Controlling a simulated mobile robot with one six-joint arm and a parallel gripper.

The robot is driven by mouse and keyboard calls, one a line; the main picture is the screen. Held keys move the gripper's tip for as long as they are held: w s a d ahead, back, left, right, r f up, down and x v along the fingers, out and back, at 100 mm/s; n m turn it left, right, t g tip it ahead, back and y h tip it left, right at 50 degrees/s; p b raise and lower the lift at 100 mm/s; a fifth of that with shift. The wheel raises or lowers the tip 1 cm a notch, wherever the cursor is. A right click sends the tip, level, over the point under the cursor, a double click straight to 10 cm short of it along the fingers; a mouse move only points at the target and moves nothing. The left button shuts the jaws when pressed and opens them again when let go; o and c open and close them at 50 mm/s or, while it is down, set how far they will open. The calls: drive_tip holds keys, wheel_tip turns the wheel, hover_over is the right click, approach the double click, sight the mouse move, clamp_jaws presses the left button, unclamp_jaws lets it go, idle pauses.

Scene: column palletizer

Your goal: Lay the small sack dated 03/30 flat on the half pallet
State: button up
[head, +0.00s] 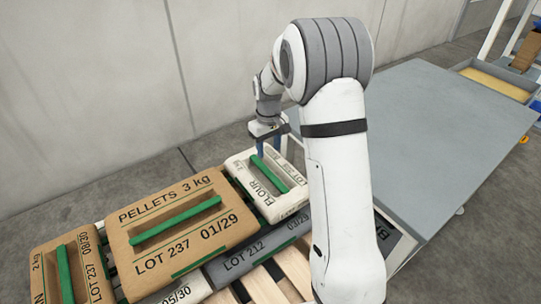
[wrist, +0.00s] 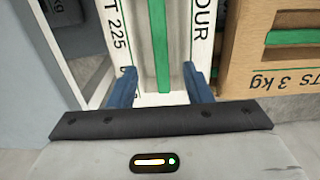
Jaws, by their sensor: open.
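A white sack marked FLOUR (head: 253,187) with a green strip lies at the far end of the sack pile. I cannot make out its date. In the wrist view the same white sack (wrist: 133,40) shows "T 225" and "OUR". My gripper (head: 270,148) is at its far end with its blue fingers open. In the wrist view my gripper (wrist: 161,88) has one finger on each side of the green strip, apart from it. Wooden slats of a pallet (head: 272,287) show at the bottom, partly bare; I cannot tell whether it is the half pallet.
A brown PELLETS 3 kg sack (head: 152,216) dated 01/29 lies beside the white one. A grey sack (head: 225,272) marked LOT 212 lies lower, partly covered. Another brown sack (head: 92,262) is at the left. A wide grey surface (head: 440,130) is clear at the right.

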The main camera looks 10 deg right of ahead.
drive_tip(key=s+r+m, duration=0.2)
drive_tip(key=s+r, duration=0.8)
drive_tip(key=s, duration=0.4)
drive_tip(key=s+r+m+t, duration=0.1)
drive_tip(key=s+m, duration=0.1)
drive_tip(key=s, duration=1.3)
drive_tip(key=shift+s+d+m+t, duration=0.2)
drive_tip(key=shift+d+m+t, duration=0.1)
drive_tip(key=shift+d+t, duration=0.1)
drive_tip(key=shift+a+r, duration=0.1)
drive_tip(key=shift+r, duration=0.05)
